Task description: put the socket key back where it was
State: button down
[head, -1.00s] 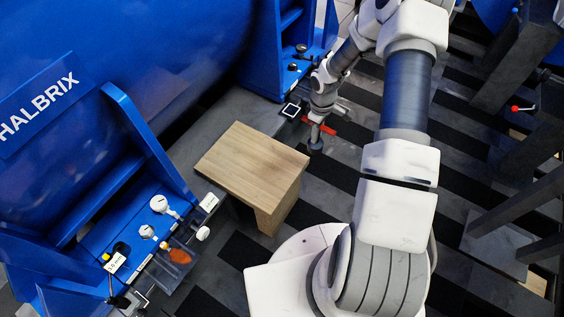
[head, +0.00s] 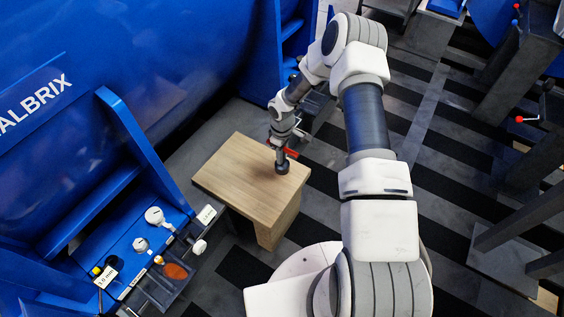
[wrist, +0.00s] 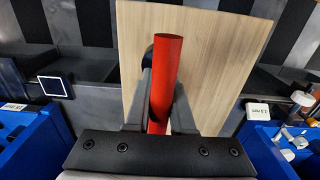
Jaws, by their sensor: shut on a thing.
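My gripper (head: 285,150) is shut on the socket key, seen by its red bar (head: 290,152) and the dark round end (head: 282,168) below it. The key is over the right part of the wooden block top (head: 235,172); I cannot tell whether its lower end touches the wood. In the wrist view, the red bar (wrist: 166,80) stands between the fingers, with a dark round part (wrist: 148,58) partly hidden behind it.
At the left, a blue frame holds white round parts (head: 154,215), an orange piece (head: 176,271) in a clear tray and several labels. A blue motor housing (head: 130,80) stands along the back left. A striped dark floor lies right of the block, below my arm.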

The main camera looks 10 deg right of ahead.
jog(key=shift+f+b, duration=0.4)
jog(key=shift+f, duration=1.2)
jog(key=shift+f, duration=0.2)
jog(key=c, duration=0.8)
grip_release()
jog(key=shift+o, duration=0.2)
jog(key=shift+r, duration=0.15)
